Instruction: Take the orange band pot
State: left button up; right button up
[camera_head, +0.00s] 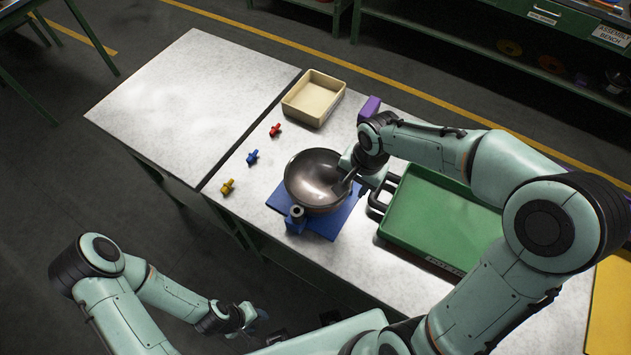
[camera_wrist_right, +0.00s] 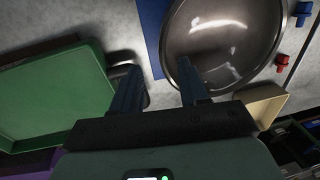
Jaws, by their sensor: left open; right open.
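A dark metallic round pot (camera_head: 313,172) sits open side up on a blue base (camera_head: 328,225) on the light table. I see no orange band on it from here. It also shows in the right wrist view (camera_wrist_right: 225,35). My right gripper (camera_head: 349,181) is open at the pot's right side. In the right wrist view its jaws (camera_wrist_right: 159,68) are apart, one finger overlapping the pot's inside and the other outside the rim; I cannot tell if they touch it. My left gripper (camera_head: 248,318) is open and empty, low at the front, away from the pot.
A green tray (camera_head: 440,215) with a dark handle lies close right of the pot. A beige bin (camera_head: 313,97) and a purple block (camera_head: 369,108) are behind. Red (camera_head: 275,130), blue (camera_head: 252,157) and yellow (camera_head: 228,186) small parts lie left. The left tabletop (camera_head: 190,100) is clear.

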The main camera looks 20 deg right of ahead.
jog(key=f, duration=0.3)
jog(key=w+f, duration=0.1)
jog(key=f, duration=0.2)
jog(key=a+f, duration=0.1)
jog(key=f, duration=0.2)
jog(key=shift+w+a+f, duration=0.1)
jog(key=shift+w+f, duration=0.2)
jog(key=shift+f, duration=0.1)
jog(key=shift+r, duration=0.1)
grip_shut()
